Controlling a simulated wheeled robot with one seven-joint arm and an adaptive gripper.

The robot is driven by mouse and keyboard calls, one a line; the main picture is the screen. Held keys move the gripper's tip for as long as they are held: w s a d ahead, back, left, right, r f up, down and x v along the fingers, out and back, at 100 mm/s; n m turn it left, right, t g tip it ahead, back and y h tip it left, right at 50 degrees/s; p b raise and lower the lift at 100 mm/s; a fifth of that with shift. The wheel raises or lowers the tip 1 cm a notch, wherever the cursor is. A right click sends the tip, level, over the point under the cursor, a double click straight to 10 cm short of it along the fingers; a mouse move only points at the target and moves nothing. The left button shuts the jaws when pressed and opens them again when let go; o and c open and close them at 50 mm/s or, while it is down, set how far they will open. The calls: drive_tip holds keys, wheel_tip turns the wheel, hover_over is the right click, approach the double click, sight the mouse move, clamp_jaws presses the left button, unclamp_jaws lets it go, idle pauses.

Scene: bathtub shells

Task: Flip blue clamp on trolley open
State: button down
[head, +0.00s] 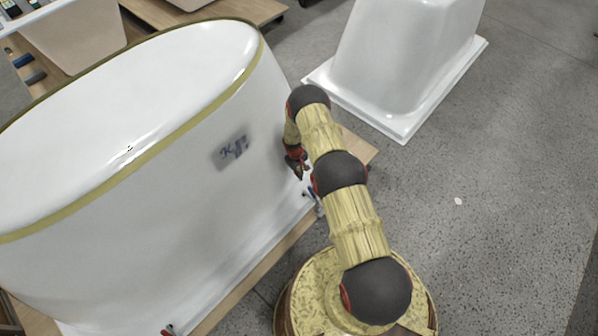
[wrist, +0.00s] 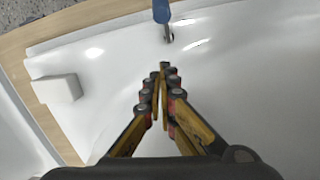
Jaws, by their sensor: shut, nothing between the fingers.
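The blue clamp (wrist: 161,12) shows at the top edge of the wrist view, its blue handle partly cut off and a metal end below it over the white tub flange. In the head view the blue clamp (head: 311,192) is small, near the tub's lower right edge, and partly hidden by my arm. I cannot tell its exact position from this. My gripper (wrist: 165,70) is shut and empty, its fingertips a short way below the clamp in the wrist view and apart from it. In the head view my gripper (head: 299,167) is beside the tub wall, just above the clamp.
The large white bathtub shell (head: 150,190) stands on a wooden trolley (head: 262,262) at left. A white block (wrist: 62,88) sits by the flange. A red-handled clamp (head: 168,331) is at bottom left. Another white shell (head: 405,55) stands behind. Grey floor at right is clear.

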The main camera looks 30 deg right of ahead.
drive_tip(key=shift+s+d+r+b, duration=0.1)
drive_tip(key=shift+s+d+b, duration=0.1)
drive_tip(key=shift+s, duration=0.75)
drive_tip(key=shift+s+d+b, duration=0.1)
drive_tip(key=shift+s+b, duration=0.1)
drive_tip(key=shift+s, duration=0.75)
drive_tip(key=shift+r, duration=0.15)
